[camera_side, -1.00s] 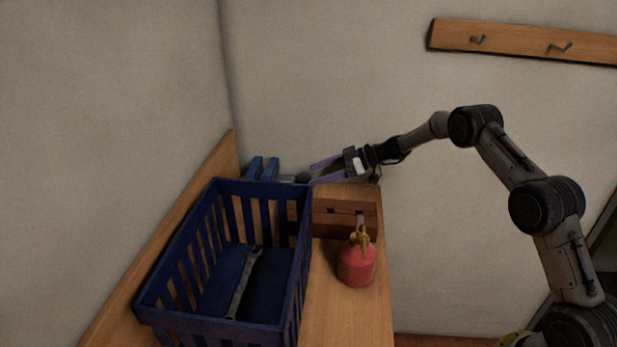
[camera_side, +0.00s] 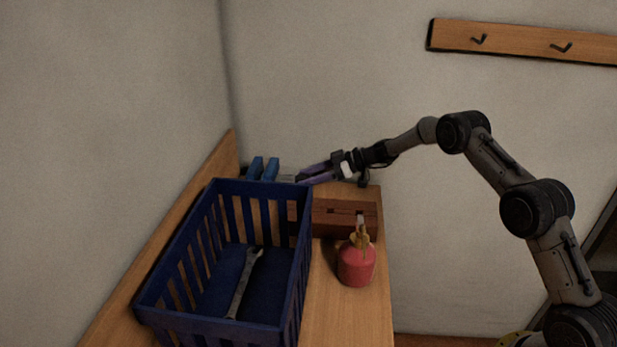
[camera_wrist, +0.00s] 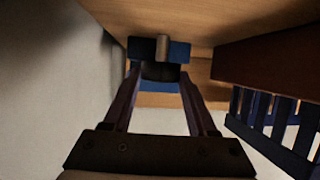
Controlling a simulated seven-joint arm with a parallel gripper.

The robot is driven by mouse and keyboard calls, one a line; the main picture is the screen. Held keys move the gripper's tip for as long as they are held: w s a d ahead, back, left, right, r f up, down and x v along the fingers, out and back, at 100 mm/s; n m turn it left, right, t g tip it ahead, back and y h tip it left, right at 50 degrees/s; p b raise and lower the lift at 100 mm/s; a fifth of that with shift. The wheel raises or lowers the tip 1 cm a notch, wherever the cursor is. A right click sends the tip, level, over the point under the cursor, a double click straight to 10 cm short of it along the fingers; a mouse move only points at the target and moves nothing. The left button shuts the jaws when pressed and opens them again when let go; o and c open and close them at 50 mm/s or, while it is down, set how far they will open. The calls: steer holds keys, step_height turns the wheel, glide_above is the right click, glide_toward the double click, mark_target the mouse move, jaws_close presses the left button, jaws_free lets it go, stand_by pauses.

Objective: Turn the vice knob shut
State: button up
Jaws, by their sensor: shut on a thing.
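The blue vice (camera_side: 263,168) stands at the far end of the bench, behind the crate, with its two blue jaws apart. It also shows in the wrist view (camera_wrist: 179,50), with a grey screw bar (camera_wrist: 163,47). My gripper (camera_side: 303,178) reaches in from the right, its purple fingers level with the vice's right end. In the wrist view its fingers (camera_wrist: 160,73) are on both sides of the dark knob (camera_wrist: 160,71), shut on it. In the side view the fingers largely hide the knob.
A blue slatted crate (camera_side: 222,325) with a wrench (camera_side: 244,282) inside stands in front of the vice. A brown wooden block (camera_side: 335,226) and a red oil can (camera_side: 356,265) are to its right. The walls are close behind and left.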

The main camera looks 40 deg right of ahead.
steer(key=shift+c, duration=1.2)
steer(key=shift+s+a+r+m+t+h, duration=0.1)
steer(key=shift+a+m+t+h, duration=0.05)
steer(key=shift+m+t+h, duration=0.55)
steer(key=shift+s+a+r+m+t+h, duration=0.1)
steer(key=shift+m+t+h, duration=0.4)
steer(key=shift+m+h, duration=0.3)
steer(key=shift+m+t+h, duration=0.5)
steer(key=shift+m+h, duration=0.1)
steer(key=shift+m, duration=0.1)
steer(key=shift+f, duration=0.1)
steer(key=o, duration=1.4)
steer(key=shift+c, duration=0.2)
steer(key=v, duration=1.4)
